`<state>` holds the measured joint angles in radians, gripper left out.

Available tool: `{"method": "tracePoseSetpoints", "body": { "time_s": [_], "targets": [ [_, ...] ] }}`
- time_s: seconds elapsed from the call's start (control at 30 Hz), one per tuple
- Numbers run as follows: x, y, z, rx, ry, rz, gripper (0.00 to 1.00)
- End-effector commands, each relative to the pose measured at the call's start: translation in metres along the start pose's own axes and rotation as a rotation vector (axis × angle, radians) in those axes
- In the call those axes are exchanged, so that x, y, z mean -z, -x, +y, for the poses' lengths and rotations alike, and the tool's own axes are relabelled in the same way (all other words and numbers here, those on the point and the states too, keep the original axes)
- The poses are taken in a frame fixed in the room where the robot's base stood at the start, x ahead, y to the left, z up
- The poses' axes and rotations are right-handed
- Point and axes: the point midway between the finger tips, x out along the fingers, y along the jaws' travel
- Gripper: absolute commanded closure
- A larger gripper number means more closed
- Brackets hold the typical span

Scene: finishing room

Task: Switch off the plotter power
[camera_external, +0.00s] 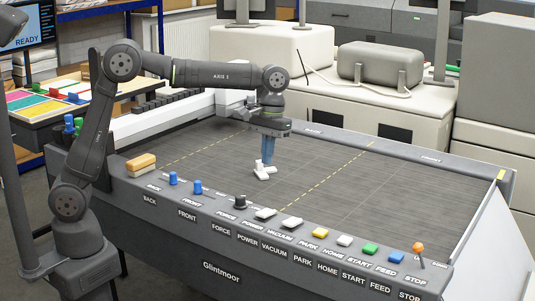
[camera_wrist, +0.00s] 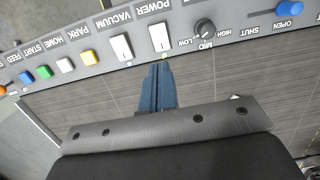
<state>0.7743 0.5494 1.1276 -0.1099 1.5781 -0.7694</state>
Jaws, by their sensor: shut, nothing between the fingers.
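The POWER rocker switch is white and sits on the plotter's dark front panel, in the external view (camera_external: 265,213) and at the top of the wrist view (camera_wrist: 159,38). A small green light shows beside it in the wrist view. I cannot tell which way the rocker is tipped. My gripper (camera_external: 265,170) has blue fingers, shut and empty, over the plotter bed behind the panel. In the wrist view its fingertips (camera_wrist: 160,67) point at the POWER switch and look apart from it.
The white VACUUM rocker (camera_wrist: 121,47) is close on one side, the black FORCE knob (camera_wrist: 204,28) on the other. Yellow PARK (camera_external: 320,232), green START (camera_external: 370,249) and an orange STOP lever (camera_external: 418,248) follow along the panel. The bed (camera_external: 330,175) is mostly clear.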

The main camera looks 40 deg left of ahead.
Motion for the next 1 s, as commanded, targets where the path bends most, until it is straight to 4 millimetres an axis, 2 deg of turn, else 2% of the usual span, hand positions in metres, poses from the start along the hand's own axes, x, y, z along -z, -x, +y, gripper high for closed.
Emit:
{"method": "tracePoseSetpoints", "body": {
  "time_s": [0.13, 0.23, 0.7, 0.9, 1.0],
  "targets": [
    [0.0, -0.005, 0.0, 0.0, 0.0, 0.0, 1.0],
    [0.0, -0.017, 0.0, 0.002, 0.0, -0.002, 1.0],
    [0.0, -0.112, 0.0, 0.002, -0.001, -0.002, 1.0],
    [0.0, -0.135, 0.0, 0.001, -0.001, -0.001, 1.0],
    [0.0, -0.139, 0.0, 0.0, -0.001, 0.0, 1.0]
  ]
}}
